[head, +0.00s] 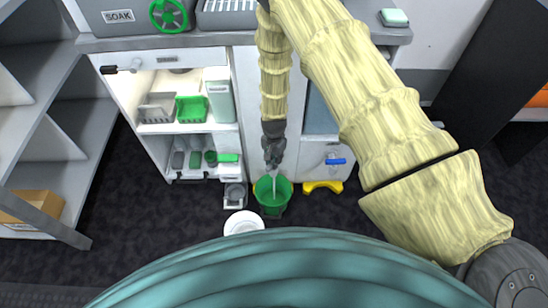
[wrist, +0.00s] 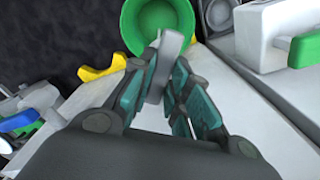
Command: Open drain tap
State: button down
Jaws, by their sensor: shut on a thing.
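My gripper (head: 273,160) is low in front of the cabinet, directly above a green bucket (head: 272,207) on the floor. In the wrist view my gripper (wrist: 168,75) has its teal-padded fingers shut on a light grey lever-like piece (wrist: 170,58), which looks like the tap handle. The tap's body is hidden behind my gripper and arm. In the head view a pale thin streak (head: 275,186) runs down from below my gripper into the bucket; I cannot tell whether it is liquid. The green bucket (wrist: 133,18) also shows just beyond the fingertips in the wrist view.
A blue handle (head: 336,161) sits on the cabinet front at right, above a yellow piece (head: 322,187). A white round object (head: 243,222) lies left of the bucket. The open cabinet (head: 150,110) holds green and grey trays.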

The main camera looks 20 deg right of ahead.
jog(key=n+p, duration=0.1)
jog(key=n, duration=0.2)
jog(key=shift+w+r+n, duration=0.1)
jog(key=shift+n, duration=0.3)
jog(key=shift+w+a+n+p, duration=0.1)
jog(key=shift+n+p, duration=0.35)
jog(key=shift+n, duration=1.25)
jog(key=c, duration=1.4)
grip_release()
jog(key=shift+o, duration=0.2)
notch_tip(320, 180, up, 12)
